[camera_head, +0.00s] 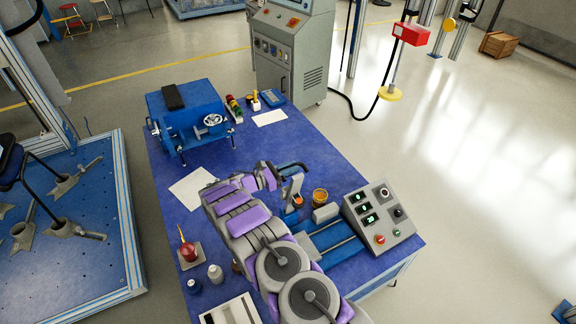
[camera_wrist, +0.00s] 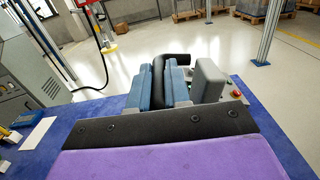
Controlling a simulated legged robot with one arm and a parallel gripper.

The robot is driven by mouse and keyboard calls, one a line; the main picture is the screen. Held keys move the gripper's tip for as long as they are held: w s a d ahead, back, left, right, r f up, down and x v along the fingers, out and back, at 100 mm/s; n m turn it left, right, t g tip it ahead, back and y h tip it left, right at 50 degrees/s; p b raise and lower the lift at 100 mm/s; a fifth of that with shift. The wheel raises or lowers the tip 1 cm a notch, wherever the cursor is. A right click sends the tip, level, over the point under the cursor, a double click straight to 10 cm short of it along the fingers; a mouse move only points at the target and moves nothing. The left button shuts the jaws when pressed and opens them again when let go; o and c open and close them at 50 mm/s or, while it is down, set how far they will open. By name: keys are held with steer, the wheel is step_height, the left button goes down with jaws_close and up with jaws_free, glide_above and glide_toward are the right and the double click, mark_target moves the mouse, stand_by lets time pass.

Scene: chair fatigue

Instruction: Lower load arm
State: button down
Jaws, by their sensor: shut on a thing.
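The load arm appears as a black bent bar (camera_head: 292,166) above the middle of the blue bench, by an upright grey piece. In the wrist view the black bar (camera_wrist: 180,60) rises between two blue-grey finger pads and bends right at its top. My gripper (camera_wrist: 158,88) is shut on this bar. In the head view my gripper (camera_head: 272,176) is at the bar's left end, at the end of my grey and purple arm. My arm hides part of the bench and the bar's lower end. A grey block (camera_wrist: 210,80) stands right of the pads.
A control box (camera_head: 380,215) with green displays and a blue rail fixture (camera_head: 335,240) sit on the bench's right side. A blue vise-like machine (camera_head: 190,118), paper sheet (camera_head: 192,187), orange-topped jar (camera_head: 320,196) and small bottles (camera_head: 215,272) are also on the bench. Open floor lies right.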

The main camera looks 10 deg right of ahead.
steer(key=s+m+p, duration=0.1)
steer(key=s, duration=0.1)
steer(key=s+d+p, duration=0.1)
steer(key=s, duration=0.1)
steer(key=s+d+f+m+p, duration=0.1)
steer(key=s, duration=0.2)
steer(key=shift+s+d+m, duration=0.1)
steer(key=shift+d+m, duration=0.15)
steer(key=shift+m, duration=0.05)
steer(key=s+d+f+m+b, duration=0.2)
steer(key=s+f+m, duration=0.1)
steer(key=s+f, duration=0.5)
steer(key=s+d+f+m+b, duration=0.2)
steer(key=s+d+f+m, duration=0.1)
steer(key=s+f, duration=0.6)
steer(key=shift+s+d+f, duration=0.2)
steer(key=shift+d+f, duration=0.05)
steer(key=shift+f, duration=2.05)
steer(key=c, duration=1.4)
jaws_free()
